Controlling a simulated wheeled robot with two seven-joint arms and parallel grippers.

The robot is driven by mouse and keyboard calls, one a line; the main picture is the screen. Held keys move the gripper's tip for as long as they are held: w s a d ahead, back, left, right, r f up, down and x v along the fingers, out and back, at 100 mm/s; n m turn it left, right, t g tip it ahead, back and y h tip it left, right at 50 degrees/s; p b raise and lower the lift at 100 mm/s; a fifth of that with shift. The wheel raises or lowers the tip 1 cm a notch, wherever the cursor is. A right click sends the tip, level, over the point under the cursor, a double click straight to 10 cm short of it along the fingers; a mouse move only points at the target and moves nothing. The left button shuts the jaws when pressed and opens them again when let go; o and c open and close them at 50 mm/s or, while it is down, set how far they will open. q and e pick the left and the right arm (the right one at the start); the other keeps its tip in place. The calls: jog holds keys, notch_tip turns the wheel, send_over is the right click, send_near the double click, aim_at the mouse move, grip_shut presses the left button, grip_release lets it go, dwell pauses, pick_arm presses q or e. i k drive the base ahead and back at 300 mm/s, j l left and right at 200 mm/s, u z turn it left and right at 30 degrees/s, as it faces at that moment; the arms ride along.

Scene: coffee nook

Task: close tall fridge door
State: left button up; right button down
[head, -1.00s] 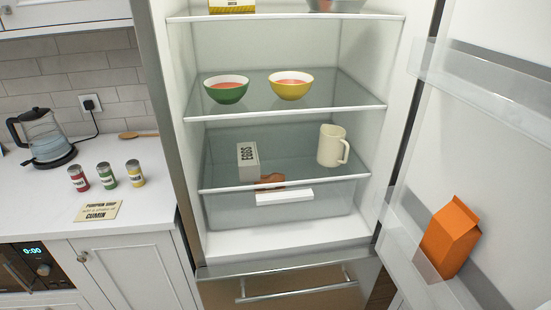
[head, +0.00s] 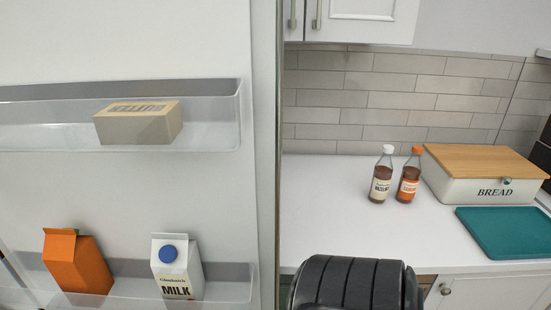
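The tall fridge door (head: 150,205) stands open and fills the left half of the head view. Its white inner face is towards me, and its free vertical edge (head: 267,150) runs down near the middle of the picture. The upper door shelf holds a butter box (head: 138,123). The lower shelf holds an orange carton (head: 77,262) and a milk carton (head: 178,267) with a blue cap. A black ribbed part of my arm shows at the bottom, right of the door edge. Neither gripper's fingers are visible. The fridge interior is out of view.
Right of the door is a white counter (head: 330,220) with two syrup bottles (head: 381,178) (head: 408,180), a bread box (head: 480,187) with a wooden lid, and a teal board (head: 505,231). An upper cabinet (head: 365,20) hangs above.

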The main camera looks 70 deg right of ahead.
aim_at(218, 184)
jog(key=k+l+z, duration=0.3)
jog(key=k+l, duration=0.15)
jog(key=k+l+z, duration=0.25)
jog(key=k+l, duration=0.25)
